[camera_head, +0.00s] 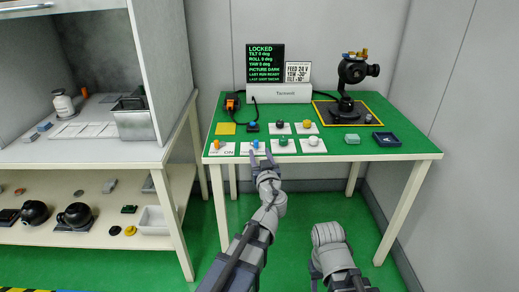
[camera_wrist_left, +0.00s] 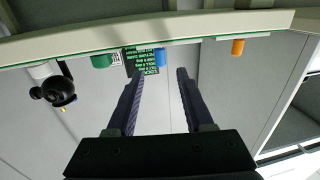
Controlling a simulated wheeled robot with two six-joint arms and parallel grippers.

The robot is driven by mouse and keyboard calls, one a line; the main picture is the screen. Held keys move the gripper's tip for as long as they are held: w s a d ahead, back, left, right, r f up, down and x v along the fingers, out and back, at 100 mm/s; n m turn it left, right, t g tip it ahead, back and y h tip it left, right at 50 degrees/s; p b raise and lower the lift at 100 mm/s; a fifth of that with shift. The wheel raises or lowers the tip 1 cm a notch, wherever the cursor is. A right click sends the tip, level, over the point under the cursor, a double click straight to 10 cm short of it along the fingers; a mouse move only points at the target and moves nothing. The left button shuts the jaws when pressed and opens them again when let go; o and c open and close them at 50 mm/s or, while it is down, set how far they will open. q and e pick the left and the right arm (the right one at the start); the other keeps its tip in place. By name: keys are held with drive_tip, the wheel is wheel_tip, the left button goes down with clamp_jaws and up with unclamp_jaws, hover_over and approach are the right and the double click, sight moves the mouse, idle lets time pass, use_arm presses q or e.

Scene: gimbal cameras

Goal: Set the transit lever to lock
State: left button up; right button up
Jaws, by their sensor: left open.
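The green table (camera_head: 352,146) bears white control plates along its front. A small blue lever (camera_head: 256,144) stands on a plate at the front edge. An orange lever (camera_head: 216,144) stands on a plate marked ON to its left. I cannot read which one is the transit lever. My left gripper (camera_head: 262,156) is open and empty, close in front of the blue lever. In the upside-down left wrist view, the blue lever (camera_wrist_left: 160,57) shows between the fingers, beyond their tips, and the orange lever (camera_wrist_left: 237,47) is to the right. My right arm is low; its gripper is not visible.
A dark screen (camera_head: 265,63) reads LOCKED. A gimbal camera (camera_head: 355,70) stands on a yellow-edged pad at the back right. Green and white knobs (camera_head: 283,141) sit right of the blue lever. A blue tray (camera_head: 386,139) lies farther right. A shelf (camera_head: 80,150) stands at left.

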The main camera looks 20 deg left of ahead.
sight(256, 144)
use_arm(q)
drive_tip(key=x, duration=0.7)
drive_tip(key=shift+w+a, duration=0.2)
drive_tip(key=shift+w, duration=0.15)
drive_tip(key=shift+c, duration=0.4)
clamp_jaws()
